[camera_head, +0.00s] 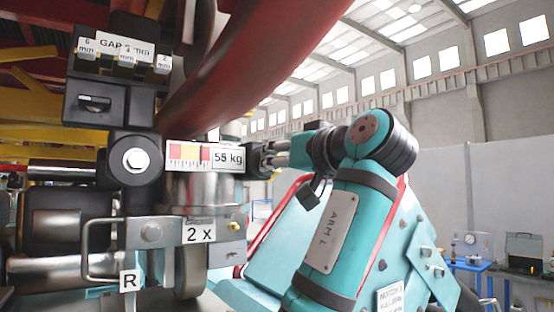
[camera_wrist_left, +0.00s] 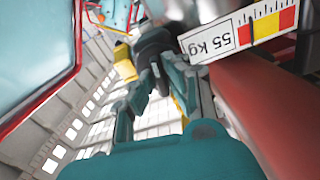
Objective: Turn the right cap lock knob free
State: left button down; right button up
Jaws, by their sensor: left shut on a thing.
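A dark knob (camera_head: 257,160) sticks out on the right side of the metal cylinder (camera_head: 205,190), beside the 55 kg label; I take it for the right cap lock knob. My left gripper (camera_head: 272,155), on the teal arm marked ARM L, reaches it from the right and is shut on it. In the left wrist view the teal fingers of my left gripper (camera_wrist_left: 163,76) close around a dark part, likely the same knob (camera_wrist_left: 153,42). The fingers partly hide the knob, and its turn angle cannot be told. My right gripper is not in view.
A big red curved beam (camera_head: 265,60) passes close above my left gripper. A blue table (camera_head: 490,265) with a dark case is far right.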

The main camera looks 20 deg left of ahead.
pick_arm(q)
jog(key=shift+n, duration=0.9)
jog(key=c, duration=1.4)
grip_release()
jog(key=shift+w+a, duration=0.15)
jog(key=shift+o, duration=0.2)
notch_tip(320, 180, up, 10)
